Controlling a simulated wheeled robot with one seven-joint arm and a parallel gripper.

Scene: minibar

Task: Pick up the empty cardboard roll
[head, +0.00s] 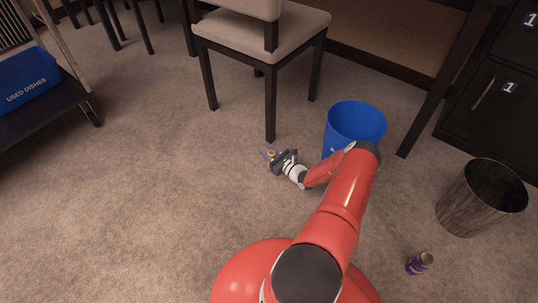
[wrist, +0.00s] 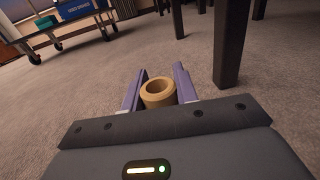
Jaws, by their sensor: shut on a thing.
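The empty cardboard roll (wrist: 159,92) is a short tan tube with an open round end. In the wrist view it sits between the two purple fingers of my gripper (wrist: 157,90), which is shut on it. In the head view my gripper (head: 268,154) is low near the carpet, just left of the blue bin and in front of a chair leg. Only a small tan bit of the roll (head: 271,153) shows there. I cannot tell whether the roll touches the floor.
A cushioned chair (head: 262,35) stands just behind my gripper. A blue bin (head: 355,125) and a dark metal bin (head: 480,198) stand to the right. A purple-labelled can (head: 418,263) lies on the carpet. A cart with a blue used-dishes bin (head: 27,80) is at left. The left carpet is clear.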

